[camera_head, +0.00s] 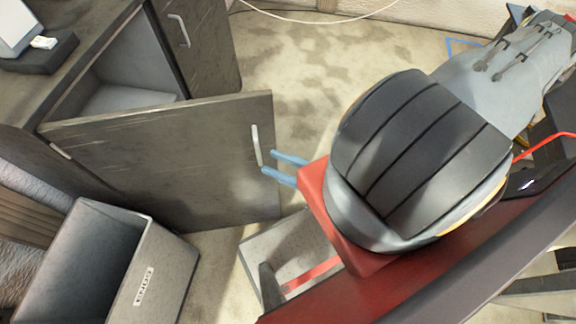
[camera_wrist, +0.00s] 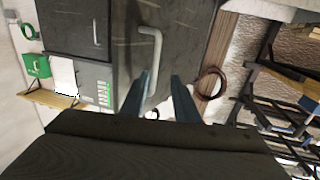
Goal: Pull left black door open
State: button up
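The left black door (camera_head: 165,150) stands swung wide out from the dark cabinet in the head view, showing a pale compartment (camera_head: 125,97) behind it. Its light bar handle (camera_head: 257,146) is near the door's free edge; it also shows in the wrist view (camera_wrist: 151,42). My gripper (camera_head: 269,163) is open, its two blue fingers apart, with the tips close to the handle's lower end. In the wrist view my gripper (camera_wrist: 160,78) has nothing between its fingers, and the handle lies beyond the tips. I cannot tell whether a finger touches the door.
A second dark door (camera_head: 200,40) with its own handle is closed beside the open compartment. A grey open bin (camera_head: 165,275) stands near the door's lower left. A pale box (camera_head: 285,245) lies beneath my arm. Carpet beyond the door is clear, apart from a cable (camera_head: 320,20) at the back.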

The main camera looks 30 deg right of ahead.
jog(key=shift+v, duration=1.15)
